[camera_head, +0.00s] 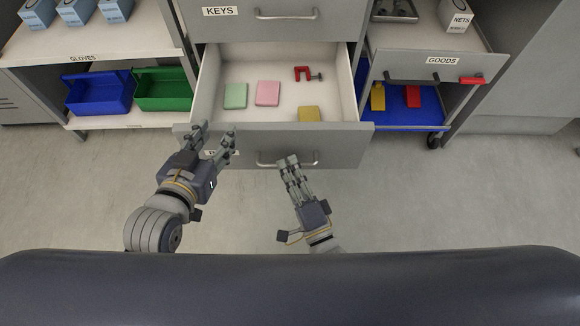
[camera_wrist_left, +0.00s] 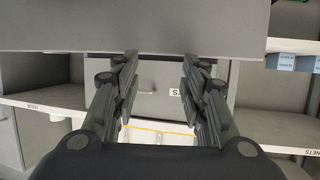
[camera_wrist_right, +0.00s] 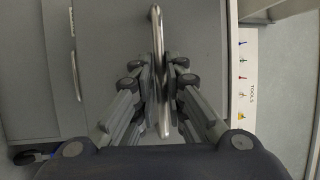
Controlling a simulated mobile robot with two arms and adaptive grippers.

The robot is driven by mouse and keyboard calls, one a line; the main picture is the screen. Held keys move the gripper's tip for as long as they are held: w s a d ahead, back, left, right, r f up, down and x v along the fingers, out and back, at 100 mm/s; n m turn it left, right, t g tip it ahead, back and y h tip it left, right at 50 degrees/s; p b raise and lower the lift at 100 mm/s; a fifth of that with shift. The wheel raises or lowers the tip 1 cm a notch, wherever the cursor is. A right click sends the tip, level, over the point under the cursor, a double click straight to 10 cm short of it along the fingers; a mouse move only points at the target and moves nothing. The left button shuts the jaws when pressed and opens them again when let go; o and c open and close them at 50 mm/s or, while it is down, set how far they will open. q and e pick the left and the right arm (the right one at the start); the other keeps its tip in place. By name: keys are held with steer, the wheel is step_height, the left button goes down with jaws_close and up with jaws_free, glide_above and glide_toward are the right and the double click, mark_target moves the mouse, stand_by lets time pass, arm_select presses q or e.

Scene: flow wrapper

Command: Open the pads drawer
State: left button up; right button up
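The grey pads drawer (camera_head: 345,146) is pulled out below the KEYS drawer, and its inside shows. A green pad (camera_head: 235,95), a pink pad (camera_head: 267,93) and a yellow pad (camera_head: 312,114) lie in it, with a red clamp (camera_head: 304,74). Its label is mostly hidden behind my left gripper. My right gripper (camera_head: 288,161) is at the drawer's bar handle (camera_head: 308,162). In the right wrist view the handle (camera_wrist_right: 157,60) runs between its fingers, which are closed on it. My left gripper (camera_head: 215,134) is open and empty at the drawer front's left side.
The closed KEYS drawer (camera_head: 270,29) is above. At left, a shelf holds a blue bin (camera_head: 98,96) and a green bin (camera_head: 162,92). At right is the GOODS unit (camera_head: 428,60) with a red-ended handle. The floor in front is clear.

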steer(key=shift+o, duration=1.1)
steer(key=v, duration=1.2)
steer(key=shift+s, duration=0.1)
